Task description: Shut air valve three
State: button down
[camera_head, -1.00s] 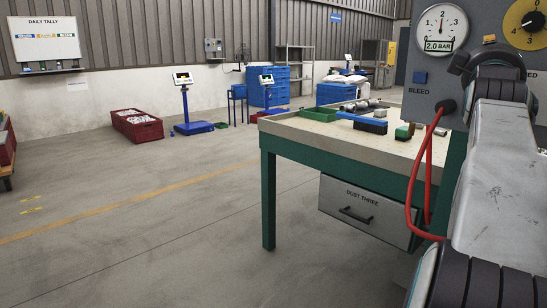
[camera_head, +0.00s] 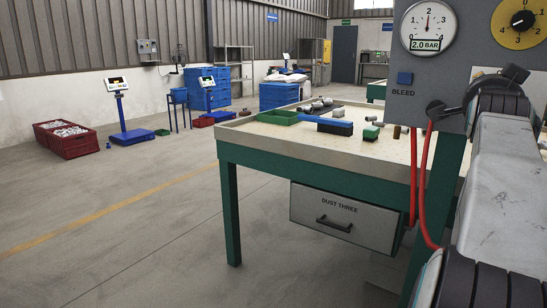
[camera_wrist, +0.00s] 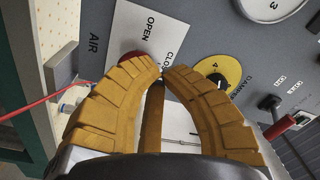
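A grey panel (camera_wrist: 210,28) fills much of the wrist view, with a white plate (camera_wrist: 140,22) reading OPEN and part of a second word, and AIR printed beside it. A red rounded part (camera_wrist: 132,56) on the panel is partly hidden behind my left finger; which part of the valve it is, I cannot tell. Contact with the red part cannot be told. My gripper is hidden in the head view.
The panel also carries a yellow dial (camera_head: 519,22), a 2.0 BAR gauge (camera_head: 428,26) and a blue BLEED button (camera_head: 404,78). A red hose (camera_head: 424,185) hangs beside the green-framed bench (camera_head: 228,195). A red-handled lever (camera_wrist: 280,127) is at right.

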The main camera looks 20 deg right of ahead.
jog(key=w+d+f+m+p, duration=0.1)
jog(key=w+d+m+p, duration=0.2)
jog(key=m, duration=1)
jog(key=shift+w+d+y+p, duration=0.3)
jog(key=shift+w+d+p, duration=0.1)
jog(key=shift+d, duration=1.1)
jog(key=shift+f, duration=0.1)
jog(key=b+v, duration=0.3)
jog(key=v, duration=0.3)
jog(key=c, duration=2)
grip_release()
